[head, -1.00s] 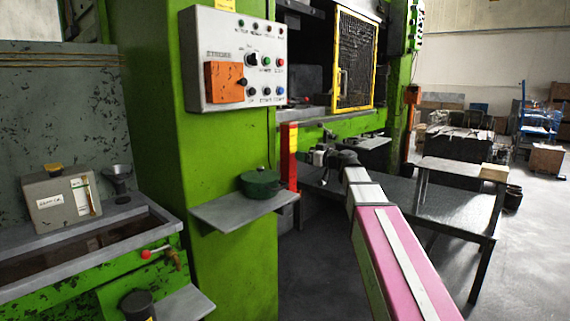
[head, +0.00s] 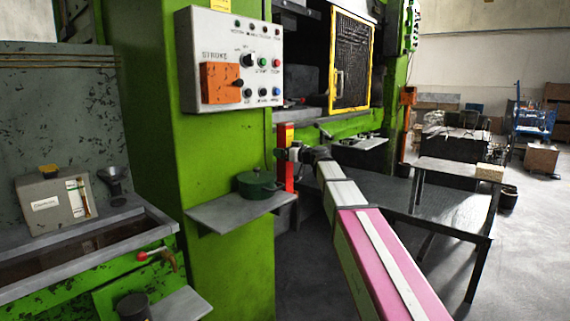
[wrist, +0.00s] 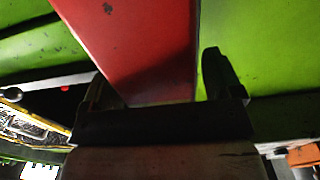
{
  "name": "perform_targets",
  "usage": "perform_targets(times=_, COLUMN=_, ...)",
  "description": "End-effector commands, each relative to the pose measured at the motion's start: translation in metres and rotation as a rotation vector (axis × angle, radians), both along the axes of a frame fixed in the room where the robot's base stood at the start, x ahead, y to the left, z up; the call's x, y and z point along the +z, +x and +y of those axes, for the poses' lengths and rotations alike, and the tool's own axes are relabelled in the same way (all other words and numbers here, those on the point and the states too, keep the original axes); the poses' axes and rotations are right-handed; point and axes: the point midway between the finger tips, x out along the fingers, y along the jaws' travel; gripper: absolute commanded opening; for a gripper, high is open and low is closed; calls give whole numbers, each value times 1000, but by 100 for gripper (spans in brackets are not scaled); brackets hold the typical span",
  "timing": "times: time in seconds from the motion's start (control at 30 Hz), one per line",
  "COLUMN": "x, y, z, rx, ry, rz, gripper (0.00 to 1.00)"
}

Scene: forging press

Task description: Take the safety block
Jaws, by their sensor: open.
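The safety block is a tall red block (head: 289,180) with a yellow patch near its top. It stands upright beside the green press column in the head view. In the wrist view the red block (wrist: 135,40) fills the gap between my fingers. My gripper (wrist: 158,80) is open, with one finger on each side of the block. In the head view my gripper (head: 284,156) overlaps the block's middle. I cannot tell whether the fingers touch it.
A grey shelf (head: 215,214) with a green lidded pot (head: 257,187) juts out just left of the block. The control box (head: 232,60) hangs above on the column. A dark metal table (head: 440,205) stands to the right, under my arm. Open floor lies farther right.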

Motion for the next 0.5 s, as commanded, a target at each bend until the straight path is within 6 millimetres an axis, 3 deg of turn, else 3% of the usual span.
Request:
perform_targets(times=0.07, x=0, y=0, z=0, rx=0, ry=0, rz=0, gripper=85)
perform_targets(times=0.1, x=0, y=0, z=0, rx=0, ry=0, rz=0, gripper=79)
perform_targets(times=0.33, x=0, y=0, z=-1, rx=0, ry=0, rz=0, gripper=4)
perform_targets(times=0.5, x=1, y=0, z=-1, rx=-1, ry=3, rz=-1, gripper=0)
